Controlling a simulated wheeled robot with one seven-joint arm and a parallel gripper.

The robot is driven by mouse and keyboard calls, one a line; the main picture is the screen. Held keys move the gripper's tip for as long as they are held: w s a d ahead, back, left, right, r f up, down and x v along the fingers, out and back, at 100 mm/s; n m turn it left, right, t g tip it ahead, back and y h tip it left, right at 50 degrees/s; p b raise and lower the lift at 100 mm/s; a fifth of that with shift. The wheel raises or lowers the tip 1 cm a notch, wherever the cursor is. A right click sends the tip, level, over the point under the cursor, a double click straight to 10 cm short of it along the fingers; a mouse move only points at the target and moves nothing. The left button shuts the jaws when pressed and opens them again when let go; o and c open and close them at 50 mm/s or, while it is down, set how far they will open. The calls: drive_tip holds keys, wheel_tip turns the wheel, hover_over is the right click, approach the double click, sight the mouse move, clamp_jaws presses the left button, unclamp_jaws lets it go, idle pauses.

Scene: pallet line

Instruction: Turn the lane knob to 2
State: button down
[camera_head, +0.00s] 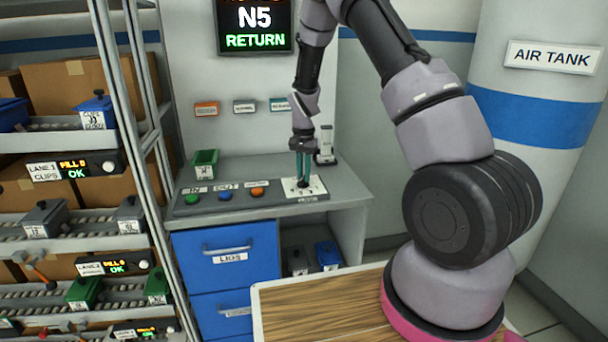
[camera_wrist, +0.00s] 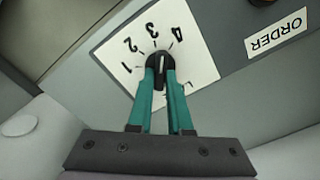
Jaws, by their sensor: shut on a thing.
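The lane knob (camera_wrist: 158,60) is a black dial with a white pointer mark on a white plate (camera_wrist: 198,60) printed with 1, 2, 3 and 4. In the wrist view the mark points up, roughly between 3 and 4; the exact setting is hard to tell. My gripper (camera_wrist: 161,82) has teal fingers closed on both sides of the knob, hiding its lower part and some lettering. In the head view my gripper (camera_head: 303,172) reaches down onto the plate (camera_head: 316,187) at the right end of the console, and the knob is mostly hidden.
Green (camera_head: 193,199), blue (camera_head: 225,195) and orange (camera_head: 257,192) buttons lie left of the plate. A green bin (camera_head: 205,160) and a small stand (camera_head: 325,150) stand behind. Lane racks (camera_head: 145,120) stand at left, an air tank (camera_head: 535,120) at right.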

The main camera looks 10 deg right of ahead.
drive_tip(key=n, duration=0.5)
drive_tip(key=shift+a+n, duration=0.1)
drive_tip(key=shift+n, duration=0.2)
drive_tip(key=n, duration=0.5)
drive_tip(key=shift+a+n, duration=0.1)
drive_tip(key=shift+n, duration=0.2)
drive_tip(key=c, duration=0.8)
unclamp_jaws()
drive_tip(key=shift+c, duration=0.2)
wheel_tip(320, 180, up, 11)
